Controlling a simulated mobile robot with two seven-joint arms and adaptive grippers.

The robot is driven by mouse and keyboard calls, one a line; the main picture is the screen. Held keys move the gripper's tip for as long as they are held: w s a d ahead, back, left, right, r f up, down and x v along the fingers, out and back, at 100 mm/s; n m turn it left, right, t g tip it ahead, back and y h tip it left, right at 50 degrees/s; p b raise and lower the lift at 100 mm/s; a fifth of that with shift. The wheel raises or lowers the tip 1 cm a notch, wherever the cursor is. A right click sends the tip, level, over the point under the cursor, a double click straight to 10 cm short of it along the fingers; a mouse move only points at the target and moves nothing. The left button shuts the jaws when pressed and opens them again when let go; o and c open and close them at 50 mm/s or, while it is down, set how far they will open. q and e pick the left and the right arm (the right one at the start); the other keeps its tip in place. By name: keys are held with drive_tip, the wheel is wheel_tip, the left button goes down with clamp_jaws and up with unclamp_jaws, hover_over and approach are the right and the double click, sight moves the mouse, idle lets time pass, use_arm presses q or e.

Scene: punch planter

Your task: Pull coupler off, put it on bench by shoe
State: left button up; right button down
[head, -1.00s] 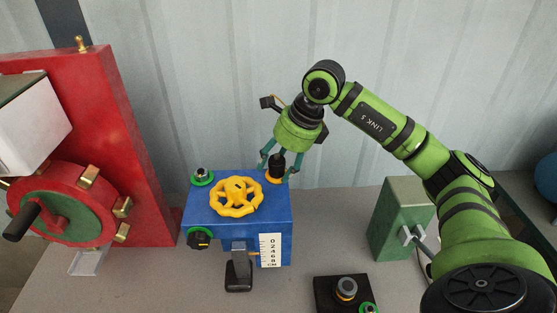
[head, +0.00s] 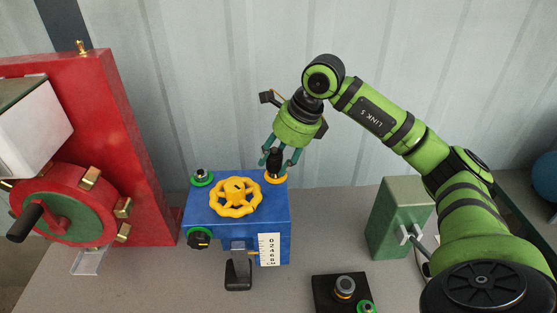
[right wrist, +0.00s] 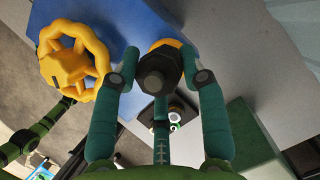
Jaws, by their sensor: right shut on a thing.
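The coupler (head: 275,160) is a dark, upright piece at the right rear corner of the blue box (head: 265,213). It stands at an orange ring (head: 275,179); I cannot tell whether it is clear of the ring. My right gripper (head: 280,156) comes down from above and is shut on the coupler. The right wrist view shows the coupler's hexagonal dark end (right wrist: 157,75) between the teal fingers, with part of the orange ring behind. A black shoe-like foot (head: 238,274) rests on the bench (head: 150,285) in front of the box. My left gripper is out of view.
The blue box carries a yellow handwheel (head: 236,197), a green-ringed fitting (head: 202,177), a black knob (head: 199,239) and a white scale (head: 270,250). A red machine (head: 135,150) stands left. A black block (head: 341,290) and a green box (head: 392,218) stand right. Bench beside the foot is clear.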

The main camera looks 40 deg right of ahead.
sight(272, 153)
drive_tip(key=shift+w+r, duration=0.2)
drive_tip(key=shift+r, duration=0.25)
drive_tip(key=shift+r+p, duration=0.1)
drive_tip(key=shift+p, duration=0.25)
drive_tip(key=shift+s+r, duration=0.15)
drive_tip(key=shift+r, duration=0.1)
drive_tip(key=shift+r+p, duration=0.2)
drive_tip(key=shift+p, duration=0.15)
drive_tip(key=shift+r+p, duration=0.3)
drive_tip(key=shift+r, duration=0.05)
drive_tip(key=shift+r, duration=0.35)
drive_tip(key=shift+r+p, duration=0.1)
drive_tip(key=shift+p, duration=0.2)
drive_tip(key=shift+r+p, duration=1.55)
drive_tip(key=shift+r, duration=0.4)
